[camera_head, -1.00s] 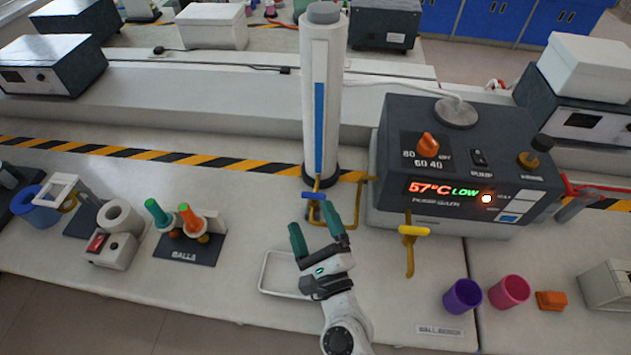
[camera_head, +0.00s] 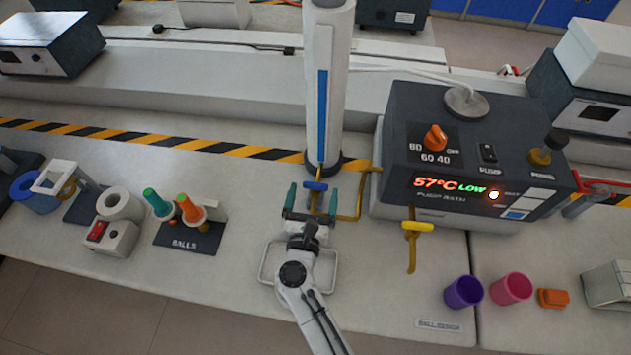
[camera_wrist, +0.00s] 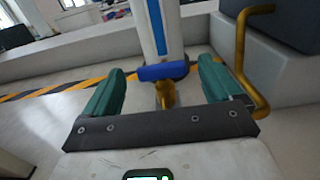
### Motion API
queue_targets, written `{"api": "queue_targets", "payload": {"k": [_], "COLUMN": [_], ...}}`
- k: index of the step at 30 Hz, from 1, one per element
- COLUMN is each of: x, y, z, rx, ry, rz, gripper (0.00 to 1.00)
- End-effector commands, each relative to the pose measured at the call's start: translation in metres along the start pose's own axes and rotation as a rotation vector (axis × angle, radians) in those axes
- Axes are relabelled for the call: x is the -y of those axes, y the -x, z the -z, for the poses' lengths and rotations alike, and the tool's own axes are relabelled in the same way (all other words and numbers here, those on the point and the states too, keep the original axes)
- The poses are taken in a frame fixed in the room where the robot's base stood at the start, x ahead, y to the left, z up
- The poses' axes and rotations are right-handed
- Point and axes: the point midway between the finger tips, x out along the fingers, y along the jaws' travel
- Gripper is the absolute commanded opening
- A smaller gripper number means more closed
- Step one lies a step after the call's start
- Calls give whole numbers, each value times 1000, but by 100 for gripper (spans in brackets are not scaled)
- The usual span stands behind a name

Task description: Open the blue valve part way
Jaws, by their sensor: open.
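The blue valve handle (camera_head: 315,186) sits crosswise on a brass fitting at the foot of the tall white column (camera_head: 326,90), which has a blue level strip. In the wrist view the blue handle (camera_wrist: 164,71) lies ahead, between the green fingertips and apart from both, with its brass stem (camera_wrist: 165,95) below it. My gripper (camera_head: 311,199) is open, with one finger on each side of the valve. It also shows in the wrist view (camera_wrist: 162,88). Nothing is held.
A yellow-handled tap (camera_head: 417,226) projects from the dark heater box (camera_head: 470,150) to the right. A brass pipe (camera_head: 360,200) bends close to my right finger. Purple (camera_head: 463,292) and pink cups (camera_head: 511,288) stand at right.

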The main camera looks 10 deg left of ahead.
Motion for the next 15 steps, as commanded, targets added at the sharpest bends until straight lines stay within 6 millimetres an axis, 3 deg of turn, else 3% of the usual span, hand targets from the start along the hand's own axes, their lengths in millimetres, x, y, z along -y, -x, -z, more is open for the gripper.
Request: {"api": "queue_targets", "payload": {"k": [6, 15], "x": [0, 0], "y": [-29, -37], "z": [1, 0], "rx": [-1, -1], "ry": [-1, 1], "rz": [2, -1], "gripper": [92, 92]}}
